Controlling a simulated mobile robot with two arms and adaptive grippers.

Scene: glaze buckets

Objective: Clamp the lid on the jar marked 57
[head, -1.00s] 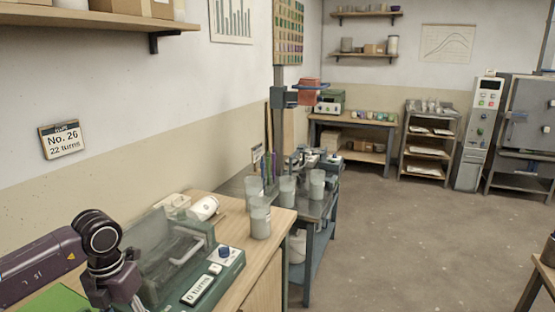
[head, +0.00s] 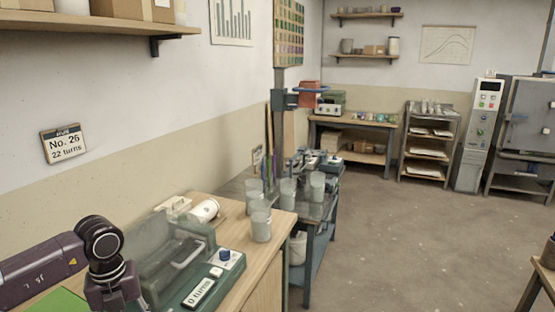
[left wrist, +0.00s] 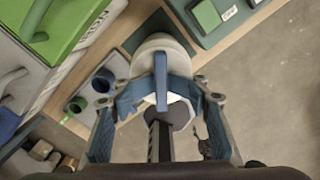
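My left arm's purple wrist (head: 108,262) enters at the lower left of the head view; its gripper is below the frame. In the left wrist view my left gripper (left wrist: 165,98) has its blue-grey fingers apart. A rounded white thing (left wrist: 166,45) with an upright blue bar (left wrist: 160,80) shows between and beyond them; I cannot tell whether the fingers touch it. Several grey jars (head: 261,224) stand on the wooden bench and the metal table behind. No mark 57 is legible. My right gripper is not in view.
A green machine (head: 205,283) with a clear cover and a "0 turns" display stands on the wooden bench (head: 239,272). A wall card (head: 64,144) reads "No. 26, 22 turns". A post with a red block (head: 309,95) and blue ring rises beyond.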

